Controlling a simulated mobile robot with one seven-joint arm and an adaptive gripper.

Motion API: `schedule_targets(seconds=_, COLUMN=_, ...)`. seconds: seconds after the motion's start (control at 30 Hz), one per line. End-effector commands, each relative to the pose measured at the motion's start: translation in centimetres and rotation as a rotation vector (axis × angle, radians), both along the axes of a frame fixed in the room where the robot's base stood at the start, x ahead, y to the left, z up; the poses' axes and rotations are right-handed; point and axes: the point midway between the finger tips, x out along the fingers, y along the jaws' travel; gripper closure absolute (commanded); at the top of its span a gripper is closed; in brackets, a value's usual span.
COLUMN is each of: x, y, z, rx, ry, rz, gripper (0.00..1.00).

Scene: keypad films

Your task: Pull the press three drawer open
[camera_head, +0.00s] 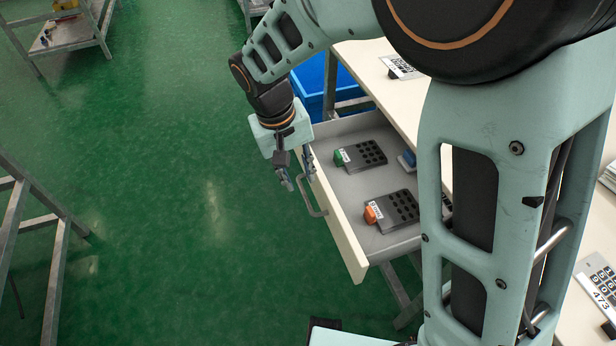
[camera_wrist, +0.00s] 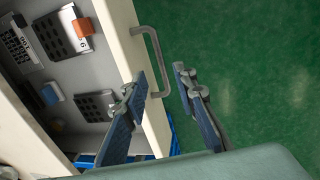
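A drawer with a cream front (camera_head: 338,225) stands pulled out from under the worktop, its grey inside showing. No name on its front can be read. Its grey bar handle (camera_head: 313,197) is on the outer face; it also shows in the wrist view (camera_wrist: 155,55). My gripper (camera_head: 296,179) is at the far end of the handle, outside the drawer front. In the wrist view my gripper (camera_wrist: 162,78) has its two fingers apart, with the near end of the handle between or just beyond them. Contact cannot be told.
Dark keypad films with green (camera_head: 340,157), orange (camera_head: 373,213) and blue tabs lie in the drawer. The cream worktop (camera_head: 365,62) is above, with a blue bin (camera_head: 312,85) beyond. Green floor (camera_head: 150,170) is clear to the left; metal frames stand at the left edge.

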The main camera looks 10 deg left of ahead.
Motion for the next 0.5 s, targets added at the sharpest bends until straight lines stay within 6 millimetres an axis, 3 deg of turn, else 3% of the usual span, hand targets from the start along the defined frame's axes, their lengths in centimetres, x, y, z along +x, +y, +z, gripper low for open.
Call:
schedule_targets(seconds=0.03, x=0.0, y=-0.2, z=-1.4, rx=-0.003, ry=0.003, rz=-0.001, gripper=0.74)
schedule_targets(seconds=0.2, x=0.3, y=-0.7, z=-4.3, rx=-0.002, ry=0.002, rz=-0.002, gripper=0.74)
schedule_targets(seconds=0.5, x=0.7, y=-1.0, z=-6.5, rx=0.001, ry=-0.001, rz=0.000, gripper=0.74)
